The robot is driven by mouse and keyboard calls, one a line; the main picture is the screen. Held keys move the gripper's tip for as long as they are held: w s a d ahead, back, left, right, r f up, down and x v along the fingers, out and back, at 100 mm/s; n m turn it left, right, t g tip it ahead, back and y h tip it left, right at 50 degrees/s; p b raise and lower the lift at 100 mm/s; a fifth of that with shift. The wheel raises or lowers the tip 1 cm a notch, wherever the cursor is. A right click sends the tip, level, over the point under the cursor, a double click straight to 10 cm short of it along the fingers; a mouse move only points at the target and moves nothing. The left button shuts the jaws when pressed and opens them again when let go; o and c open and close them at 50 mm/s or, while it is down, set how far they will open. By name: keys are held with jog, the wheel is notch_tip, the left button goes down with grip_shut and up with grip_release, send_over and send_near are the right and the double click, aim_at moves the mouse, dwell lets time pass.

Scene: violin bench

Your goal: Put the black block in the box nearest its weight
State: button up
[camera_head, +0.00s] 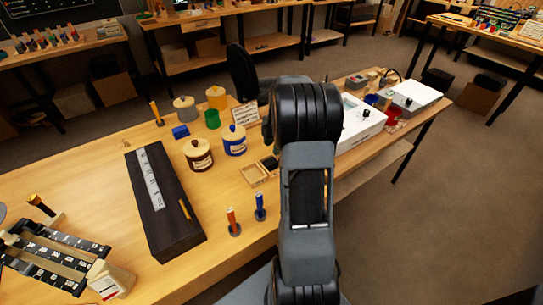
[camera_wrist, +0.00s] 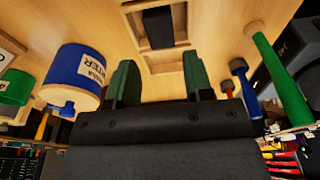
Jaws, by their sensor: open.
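The black block (camera_wrist: 157,27) lies in one compartment of a small wooden tray (camera_wrist: 134,22), seen at the top of the wrist view. In the head view the tray (camera_head: 252,175) is on the bench just left of my arm, with a dark shape (camera_head: 269,163) at its far right side that looks like the block. My gripper (camera_wrist: 159,78) is open and empty, its two green fingers apart. In the picture the block appears beyond the fingertips, between their lines and apart from them. In the head view my arm hides most of the gripper. No box with a readable weight is clear.
A blue labelled pot (camera_head: 234,140) stands close to the gripper, also in the wrist view (camera_wrist: 75,78). A brown pot (camera_head: 198,154), orange (camera_head: 231,221) and blue (camera_head: 260,206) handled tools and a sign card (camera_head: 245,114) are nearby. White devices (camera_head: 360,122) stand right.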

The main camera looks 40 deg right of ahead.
jog(key=s+a+r+m, duration=0.2)
jog(key=a+r+m, duration=0.2)
jog(key=a+r, duration=0.4)
jog(key=s+a+m+t+h, duration=0.1)
jog(key=s+a+m+t, duration=0.2)
jog(key=s+a+m, duration=0.9)
jog(key=a+m, duration=0.1)
jog(key=a, duration=0.2)
jog(key=shift+s+a+f+h, duration=0.15)
jog(key=shift+s+a+h, duration=0.05)
jog(key=shift+s+h, duration=0.15)
